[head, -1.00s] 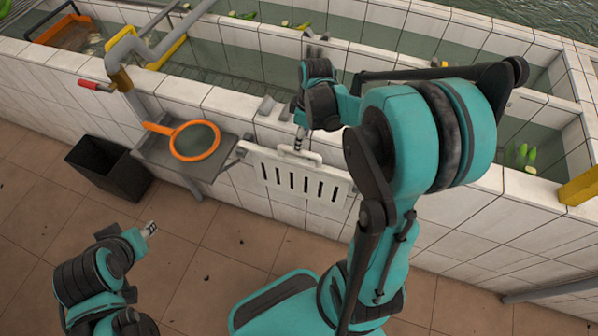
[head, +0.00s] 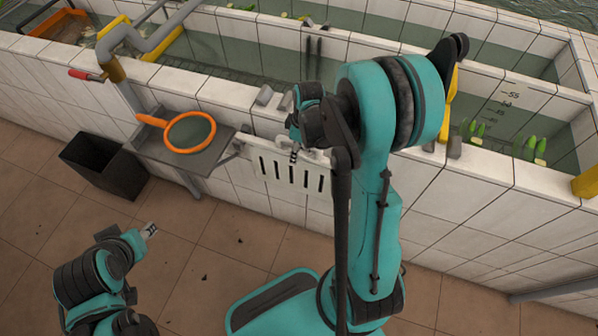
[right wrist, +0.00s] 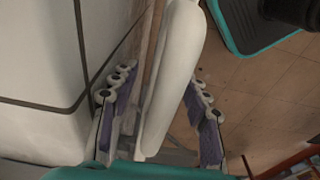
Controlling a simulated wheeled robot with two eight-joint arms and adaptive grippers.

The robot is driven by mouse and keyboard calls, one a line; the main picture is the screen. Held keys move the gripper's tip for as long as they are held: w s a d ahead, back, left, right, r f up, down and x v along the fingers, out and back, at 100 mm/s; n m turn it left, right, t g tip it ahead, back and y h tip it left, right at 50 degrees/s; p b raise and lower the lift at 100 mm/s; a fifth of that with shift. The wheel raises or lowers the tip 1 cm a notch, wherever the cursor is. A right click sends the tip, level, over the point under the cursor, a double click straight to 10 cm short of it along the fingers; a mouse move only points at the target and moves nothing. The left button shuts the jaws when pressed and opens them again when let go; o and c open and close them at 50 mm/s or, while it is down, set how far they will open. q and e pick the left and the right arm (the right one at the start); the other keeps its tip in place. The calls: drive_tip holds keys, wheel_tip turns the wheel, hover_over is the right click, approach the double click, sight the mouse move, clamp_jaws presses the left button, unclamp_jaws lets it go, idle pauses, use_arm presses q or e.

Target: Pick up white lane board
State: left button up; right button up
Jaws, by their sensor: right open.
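The white lane board (head: 291,175) is a slotted panel hanging upright against the tiled tank wall in the head view. My right gripper (head: 294,154) is at its top edge, by the handle, and hides part of it. In the right wrist view the white handle (right wrist: 173,75) runs between the two fingers of my right gripper (right wrist: 160,120). The fingers are open, one on each side, with a visible gap on the right side. My left gripper (head: 150,229) is low at the left, away from the board; its fingertips are too small to judge.
An orange-rimmed net (head: 190,132) lies on a grey shelf (head: 165,153) left of the board. A black bin (head: 103,166) stands on the floor. The water tank (head: 240,60) with pipes and floating green vegetables is behind. The tiled floor (head: 200,240) in front is mostly clear.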

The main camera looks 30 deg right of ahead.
drive_tip(key=shift+r, duration=0.1)
clamp_jaws()
